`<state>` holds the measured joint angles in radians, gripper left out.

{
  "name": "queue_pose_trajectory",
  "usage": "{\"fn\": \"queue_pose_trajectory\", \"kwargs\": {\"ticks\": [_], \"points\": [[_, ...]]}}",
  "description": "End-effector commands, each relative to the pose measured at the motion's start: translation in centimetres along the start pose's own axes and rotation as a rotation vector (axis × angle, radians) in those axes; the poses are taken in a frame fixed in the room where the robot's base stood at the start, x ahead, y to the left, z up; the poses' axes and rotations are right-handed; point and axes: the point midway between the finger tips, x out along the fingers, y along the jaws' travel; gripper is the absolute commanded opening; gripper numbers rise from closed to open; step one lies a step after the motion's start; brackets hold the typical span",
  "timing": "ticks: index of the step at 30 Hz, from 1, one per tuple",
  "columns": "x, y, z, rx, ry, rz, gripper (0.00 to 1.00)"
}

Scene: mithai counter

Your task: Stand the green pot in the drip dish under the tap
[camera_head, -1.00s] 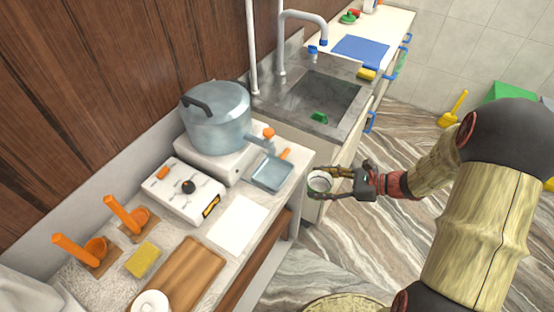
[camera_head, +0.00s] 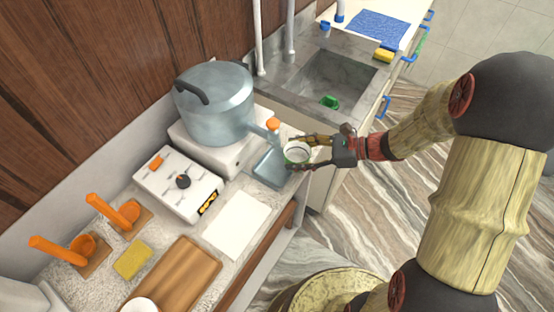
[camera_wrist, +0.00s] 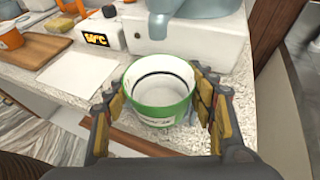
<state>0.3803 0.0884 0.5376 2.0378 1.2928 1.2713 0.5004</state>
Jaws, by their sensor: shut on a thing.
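The green pot (camera_head: 298,154), white inside and with a green outer wall, is upright between the fingers of my gripper (camera_head: 292,152). The pot also shows in the wrist view (camera_wrist: 158,114), with a finger on each side. The drip dish (camera_head: 266,171) is a square blue-grey tray on the counter, below the tap (camera_head: 273,125) with an orange knob on the big steel vessel (camera_head: 215,110). In the head view the pot overlaps the dish's right edge; its height above it is unclear.
A white box with a dark knob (camera_head: 178,183), a white sheet (camera_head: 237,222) and a wooden board (camera_head: 175,275) lie left of the dish. Orange holders (camera_head: 125,215) and a yellow sponge (camera_head: 132,259) are further left. A sink (camera_head: 330,80) is behind.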

Motion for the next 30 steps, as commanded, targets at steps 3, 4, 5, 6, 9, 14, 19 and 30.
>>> {"fn": "queue_pose_trajectory", "kwargs": {"ticks": [3, 4, 5, 6, 9, 14, 19, 30], "points": [[2.7, 0.1, 0.9, -0.004, 0.000, 0.004, 0.32], [3.2, 0.1, 1.2, -0.004, 0.000, 0.004, 0.32], [3.7, 0.1, 1.4, -0.004, 0.000, 0.004, 0.32], [4.3, 0.0, 1.6, -0.003, 0.000, 0.003, 0.32], [5.2, 0.0, 2.1, -0.001, 0.000, 0.000, 0.32], [5.7, 0.0, 1.9, 0.001, 0.000, 0.000, 0.32], [6.6, 0.0, -0.3, 0.003, 0.000, 0.000, 0.32], [6.8, -0.1, -1.0, 0.000, 0.000, -0.001, 0.32]]}}
